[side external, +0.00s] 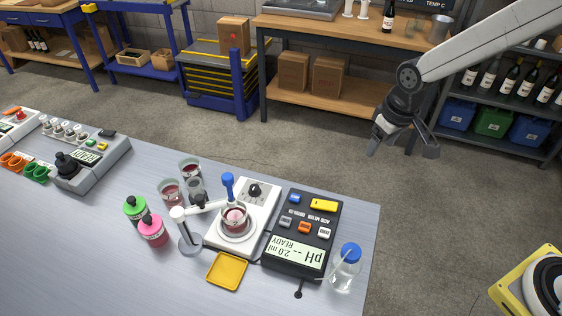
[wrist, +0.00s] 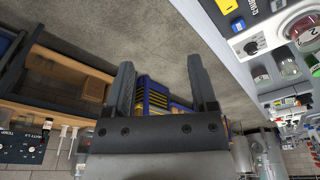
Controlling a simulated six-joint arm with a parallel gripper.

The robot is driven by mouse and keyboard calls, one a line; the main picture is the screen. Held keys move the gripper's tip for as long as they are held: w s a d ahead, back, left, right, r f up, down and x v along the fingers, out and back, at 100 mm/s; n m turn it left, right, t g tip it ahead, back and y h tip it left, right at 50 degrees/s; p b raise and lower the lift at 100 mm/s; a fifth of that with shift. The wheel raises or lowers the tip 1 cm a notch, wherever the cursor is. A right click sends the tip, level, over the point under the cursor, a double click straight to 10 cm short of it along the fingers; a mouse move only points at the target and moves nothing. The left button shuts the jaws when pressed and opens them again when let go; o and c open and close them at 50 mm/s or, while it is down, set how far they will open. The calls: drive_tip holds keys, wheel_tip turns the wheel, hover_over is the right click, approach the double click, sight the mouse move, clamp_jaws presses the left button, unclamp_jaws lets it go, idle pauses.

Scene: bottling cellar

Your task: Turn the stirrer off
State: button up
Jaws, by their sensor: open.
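The stirrer (side external: 262,212) is a white box on the grey bench with a black knob (side external: 255,190) at its far end. A beaker of reddish liquid (side external: 236,219) stands on its plate, with a blue-capped probe held in it by a stand arm. My gripper (side external: 402,150) is open and empty, in the air beyond the bench's far right, well apart from the stirrer. In the wrist view my gripper's fingers (wrist: 160,85) are spread, and the knob (wrist: 251,47) shows at the upper right. The knob's exact setting is too small to read.
A black pH meter (side external: 301,232) reading "READY" sits right of the stirrer, with a blue-capped wash bottle (side external: 344,268) beside it. A yellow tray (side external: 227,271), green bottle (side external: 135,209) and pink bottle (side external: 153,230) stand nearby. Glasses of wine stand behind the stand. Air above the bench is clear.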

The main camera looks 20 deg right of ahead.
drive_tip(key=w+a+f+n+g, duration=0.1)
drive_tip(key=w+a+f+n, duration=0.15)
drive_tip(key=w+a, duration=0.9)
drive_tip(key=n+g, duration=0.1)
drive_tip(key=n, duration=0.1)
hover_over(254, 187)
wheel_tip(254, 187, down, 6)
drive_tip(key=shift+r, duration=0.2)
drive_tip(key=shift+f, duration=0.2)
drive_tip(key=shift+f, duration=3.7)
clamp_jaws()
